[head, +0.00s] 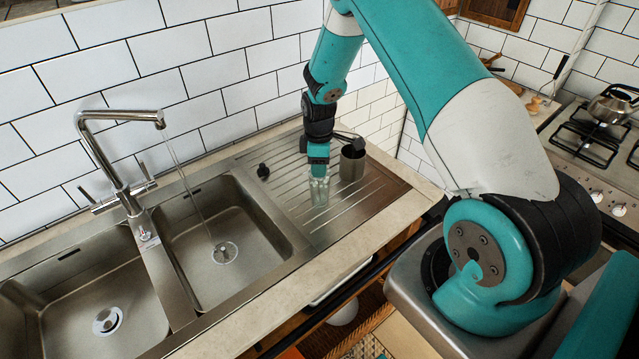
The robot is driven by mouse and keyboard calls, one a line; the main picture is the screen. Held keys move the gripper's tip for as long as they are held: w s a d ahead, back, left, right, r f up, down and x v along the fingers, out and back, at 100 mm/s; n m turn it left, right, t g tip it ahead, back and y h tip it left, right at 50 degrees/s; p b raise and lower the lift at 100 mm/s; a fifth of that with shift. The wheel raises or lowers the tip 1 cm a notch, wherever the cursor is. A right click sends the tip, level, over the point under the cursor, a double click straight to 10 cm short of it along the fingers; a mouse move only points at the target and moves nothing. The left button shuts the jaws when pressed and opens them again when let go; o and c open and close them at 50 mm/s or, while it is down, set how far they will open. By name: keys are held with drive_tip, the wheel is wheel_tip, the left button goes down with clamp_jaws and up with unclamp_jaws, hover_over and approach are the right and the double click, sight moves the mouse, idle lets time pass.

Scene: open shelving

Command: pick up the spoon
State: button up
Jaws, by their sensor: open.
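My teal and black gripper (319,172) points down over the ribbed metal drainboard (375,195), to the right of the sinks. It is open. A clear glass-like object (320,192) shows right under or between its fingertips; I cannot tell whether they touch it. A grey metal cup (352,166) stands upright just right of the gripper. I cannot make out a spoon for certain.
A small black object (263,171) stands left of the gripper. Two sink basins (222,262) and a tall faucet (120,150) with running water lie further left. A tiled wall (215,75) rises close behind. A stove with a kettle (612,103) is at right. The drainboard's front is clear.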

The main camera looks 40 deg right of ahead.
drive_tip(key=shift+f, duration=0.15)
drive_tip(key=shift+c, duration=0.2)
drive_tip(key=c, duration=0.7)
clamp_jaws()
